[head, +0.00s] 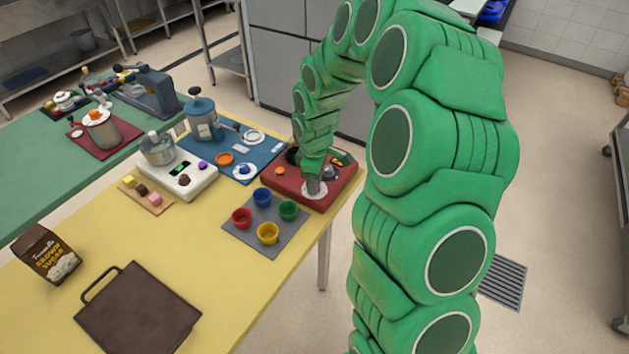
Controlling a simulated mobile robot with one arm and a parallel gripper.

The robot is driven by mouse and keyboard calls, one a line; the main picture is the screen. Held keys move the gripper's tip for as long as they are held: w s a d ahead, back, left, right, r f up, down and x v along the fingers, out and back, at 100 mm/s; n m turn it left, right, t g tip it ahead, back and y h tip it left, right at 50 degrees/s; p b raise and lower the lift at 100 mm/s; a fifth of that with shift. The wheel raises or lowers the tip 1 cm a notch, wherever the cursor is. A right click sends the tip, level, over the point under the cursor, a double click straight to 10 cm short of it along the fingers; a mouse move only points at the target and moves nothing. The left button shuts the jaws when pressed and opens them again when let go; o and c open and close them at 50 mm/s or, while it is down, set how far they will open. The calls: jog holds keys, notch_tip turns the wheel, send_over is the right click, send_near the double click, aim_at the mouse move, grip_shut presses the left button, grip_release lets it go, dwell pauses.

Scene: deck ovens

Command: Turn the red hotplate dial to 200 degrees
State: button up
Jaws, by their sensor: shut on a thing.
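The red hotplate (284,184) sits at the right end of the yellow table. A round white scale disc (321,193) shows on its front part. My gripper (313,186) reaches down onto the middle of this disc from above. It is shut on the dial there. The dial is mostly hidden by the gripper, and I cannot read its setting or the marks on the disc. A dark round plate (292,156) shows partly behind my wrist, and small coloured parts sit on the hotplate's right side.
A grey mat (237,231) with several coloured cups lies in front of the hotplate. A blue station (263,158) and a white hotplate (202,178) with a metal pot stand to the left.

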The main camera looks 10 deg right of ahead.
jog(key=m, duration=0.5)
jog(key=shift+m, duration=0.4)
jog(key=m, duration=0.5)
jog(key=shift+m, duration=0.3)
jog(key=o, duration=1)
jog(key=shift+r, duration=3.9)
